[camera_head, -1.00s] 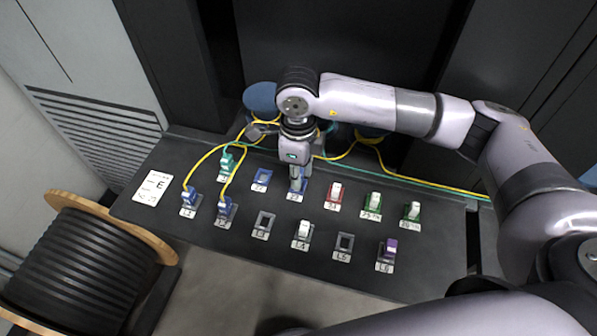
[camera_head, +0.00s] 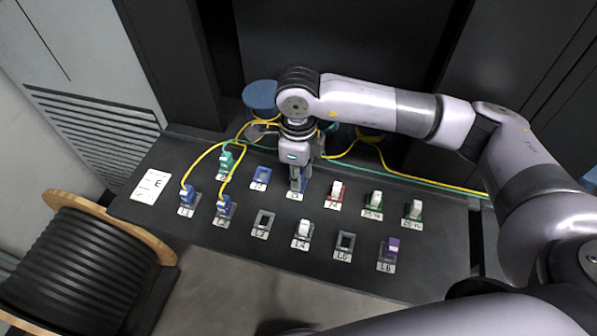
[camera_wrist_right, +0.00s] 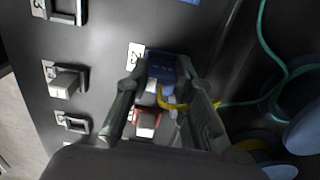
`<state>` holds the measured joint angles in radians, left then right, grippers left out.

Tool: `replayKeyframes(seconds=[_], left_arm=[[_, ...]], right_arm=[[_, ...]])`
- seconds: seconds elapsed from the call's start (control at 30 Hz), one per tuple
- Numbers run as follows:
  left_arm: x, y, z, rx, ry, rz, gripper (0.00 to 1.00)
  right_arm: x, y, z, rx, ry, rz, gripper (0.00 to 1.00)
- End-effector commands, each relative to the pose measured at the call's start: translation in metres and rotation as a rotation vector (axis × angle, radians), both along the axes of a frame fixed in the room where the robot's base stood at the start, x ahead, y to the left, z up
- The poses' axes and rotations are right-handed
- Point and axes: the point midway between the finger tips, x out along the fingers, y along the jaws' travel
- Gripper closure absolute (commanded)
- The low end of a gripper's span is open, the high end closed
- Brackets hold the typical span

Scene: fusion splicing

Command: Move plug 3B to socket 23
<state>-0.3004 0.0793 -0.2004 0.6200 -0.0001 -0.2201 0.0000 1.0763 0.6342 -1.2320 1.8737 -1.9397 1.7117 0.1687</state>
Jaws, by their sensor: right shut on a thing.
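My right gripper (camera_head: 299,182) is at socket 23 (camera_wrist_right: 160,66), the blue socket in the back row, in the head view. In the wrist view the right gripper (camera_wrist_right: 160,112) has its fingers on either side of a plug with a white part and a yellow cable (camera_wrist_right: 170,103). The gripper is shut on this plug, close to the blue socket. The fingers hide much of it, and I cannot read its label or tell how deeply it sits. The label 23 (camera_wrist_right: 135,57) shows beside the socket. My left gripper is not in view.
Nearby on the black panel (camera_head: 330,265) are an empty blue socket (camera_head: 261,176) and a red socket with a white plug (camera_head: 336,190). Blue plugs with yellow cables (camera_head: 187,194) stand at the left. A teal cable (camera_head: 410,179) runs along the back.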

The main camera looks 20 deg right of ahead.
Motion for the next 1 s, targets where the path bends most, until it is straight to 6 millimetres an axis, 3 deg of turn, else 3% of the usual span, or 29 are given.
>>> replayKeyframes(seconds=[0.1, 0.13, 0.47, 0.8, 1.0], left_arm=[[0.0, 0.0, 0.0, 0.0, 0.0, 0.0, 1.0], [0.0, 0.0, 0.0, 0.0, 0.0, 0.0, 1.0], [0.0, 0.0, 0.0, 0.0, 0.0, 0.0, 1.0], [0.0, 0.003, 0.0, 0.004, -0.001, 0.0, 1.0], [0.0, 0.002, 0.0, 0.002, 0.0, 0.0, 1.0]], right_arm=[[0.0, 0.0, 0.0, 0.0, 0.0, 0.0, 1.0], [0.0, 0.0, 0.0, 0.0, 0.0, 0.0, 0.77], [0.0, 0.0, 0.0, 0.0, 0.0, 0.0, 0.54], [0.0, 0.0, 0.002, 0.001, -0.001, 0.0, 0.54], [0.001, 0.0, 0.03, 0.002, -0.005, 0.001, 0.54]])
